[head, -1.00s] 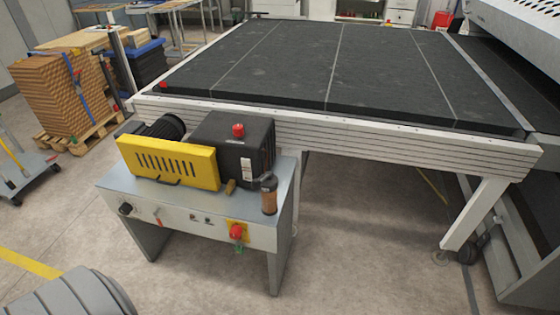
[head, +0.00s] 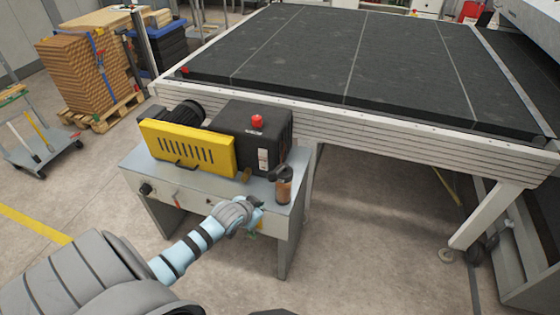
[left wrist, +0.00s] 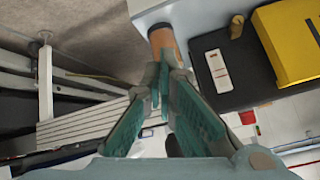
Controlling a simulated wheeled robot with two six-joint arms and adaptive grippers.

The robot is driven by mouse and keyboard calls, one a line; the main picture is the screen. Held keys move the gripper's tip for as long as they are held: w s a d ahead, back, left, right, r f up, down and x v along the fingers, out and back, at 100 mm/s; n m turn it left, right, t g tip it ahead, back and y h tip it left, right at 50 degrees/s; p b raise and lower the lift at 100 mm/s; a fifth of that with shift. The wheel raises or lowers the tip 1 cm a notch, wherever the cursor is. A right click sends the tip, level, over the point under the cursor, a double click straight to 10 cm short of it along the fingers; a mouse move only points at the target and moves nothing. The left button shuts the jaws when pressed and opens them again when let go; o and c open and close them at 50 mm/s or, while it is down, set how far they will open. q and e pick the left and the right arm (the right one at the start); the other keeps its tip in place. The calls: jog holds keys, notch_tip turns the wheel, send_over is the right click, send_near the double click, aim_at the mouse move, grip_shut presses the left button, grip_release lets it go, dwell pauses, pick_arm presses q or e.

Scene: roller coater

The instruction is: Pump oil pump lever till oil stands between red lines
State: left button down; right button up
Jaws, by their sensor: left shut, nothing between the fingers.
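A small cylinder with brown contents (head: 284,187), seemingly the oil glass, stands on the right front corner of the grey pump bench (head: 213,180). Its top is dark; red lines cannot be made out. In the left wrist view the brown cylinder (left wrist: 166,40) shows just beyond the fingertips. My left gripper (head: 256,212) is shut and empty in front of the bench's front panel, below the cylinder, and covers the red knob's place. It also shows in the left wrist view (left wrist: 161,80). Which part is the pump lever I cannot tell. My right gripper is not in view.
A yellow vented cover (head: 187,148) and a black box with a red cap (head: 257,122) stand on the bench. A black knob (head: 145,188) is on its front panel. The large black table (head: 350,65) lies behind.

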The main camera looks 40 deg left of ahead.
pick_arm(q)
jog(key=w+d+r+m+t, duration=0.1)
jog(key=w+r, duration=0.1)
jog(key=r, duration=0.7)
jog(key=w+d+r+t+p, duration=0.1)
jog(key=w+d+r, duration=0.1)
jog(key=r, duration=0.7)
jog(key=shift+w+r+m, duration=0.15)
jog(key=shift+w+m, duration=0.2)
jog(key=shift+m, duration=0.05)
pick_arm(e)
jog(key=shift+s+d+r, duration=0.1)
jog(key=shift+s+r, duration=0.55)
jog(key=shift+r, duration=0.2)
pick_arm(q)
jog(key=shift+a, duration=0.15)
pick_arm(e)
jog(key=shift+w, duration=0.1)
pick_arm(q)
jog(key=w+a+f, duration=0.2)
jog(key=w+f, duration=0.2)
jog(key=f, duration=0.3)
jog(key=shift+w+f, duration=0.35)
jog(key=shift+f, duration=0.05)
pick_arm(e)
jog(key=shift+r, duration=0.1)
pick_arm(q)
jog(key=shift+w+f, duration=0.1)
jog(key=shift+w, duration=0.05)
